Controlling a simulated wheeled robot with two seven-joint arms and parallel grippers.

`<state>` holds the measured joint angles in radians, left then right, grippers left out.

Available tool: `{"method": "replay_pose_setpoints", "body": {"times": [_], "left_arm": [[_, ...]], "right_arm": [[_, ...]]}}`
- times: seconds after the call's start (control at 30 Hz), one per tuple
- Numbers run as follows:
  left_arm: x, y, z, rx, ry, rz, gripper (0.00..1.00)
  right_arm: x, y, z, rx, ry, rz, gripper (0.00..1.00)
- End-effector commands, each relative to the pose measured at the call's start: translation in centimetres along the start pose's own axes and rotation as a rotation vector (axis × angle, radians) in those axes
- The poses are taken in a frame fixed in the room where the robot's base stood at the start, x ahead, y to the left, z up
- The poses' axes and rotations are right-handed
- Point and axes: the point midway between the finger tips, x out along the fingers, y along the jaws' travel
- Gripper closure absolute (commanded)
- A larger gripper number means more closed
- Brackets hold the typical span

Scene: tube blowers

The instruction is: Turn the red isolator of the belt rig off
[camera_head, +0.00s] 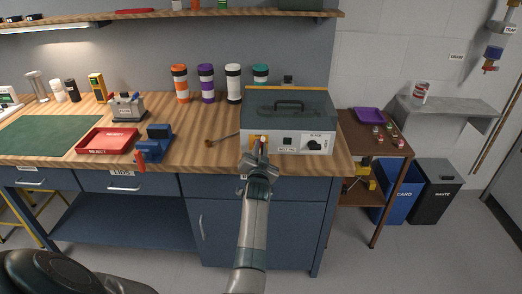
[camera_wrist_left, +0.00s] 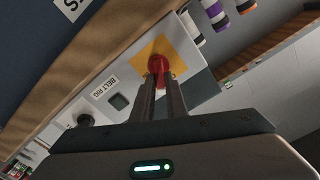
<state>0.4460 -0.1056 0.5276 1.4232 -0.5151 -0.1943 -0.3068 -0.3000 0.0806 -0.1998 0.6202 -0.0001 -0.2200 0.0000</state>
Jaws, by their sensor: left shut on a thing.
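The belt rig (camera_head: 310,122) is a grey box with a clear-looking lid and a dark handle at the right end of the bench. Its front panel carries a small display, a black knob (camera_head: 314,145) and a yellow plate (camera_wrist_left: 150,48). The red isolator (camera_wrist_left: 158,64) is a red knob on that plate. My left gripper (camera_wrist_left: 160,82) is shut on it, one finger on each side, in the left wrist view. In the head view my left gripper (camera_head: 260,152) reaches the panel's left part and mostly hides the isolator. My right gripper is not in view.
A blue vise (camera_head: 156,145), a red reject tray (camera_head: 108,141) and a green mat (camera_head: 50,137) lie left on the bench. Several banded tubes (camera_head: 206,83) stand behind. A brown side table (camera_head: 372,135) and blue bin (camera_head: 404,190) stand right.

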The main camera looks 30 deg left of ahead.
Motion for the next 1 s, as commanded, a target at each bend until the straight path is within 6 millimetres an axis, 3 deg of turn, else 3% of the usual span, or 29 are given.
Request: {"method": "replay_pose_setpoints", "body": {"times": [0.5, 1.0], "left_arm": [[0.0, -0.71, 0.17, -0.422, 0.0, 0.0, 1.0], [-0.01, -0.83, 0.27, -0.527, -0.001, 0.0, 1.0]], "right_arm": [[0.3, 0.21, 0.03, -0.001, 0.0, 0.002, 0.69], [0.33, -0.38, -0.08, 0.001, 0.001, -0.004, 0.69]]}}
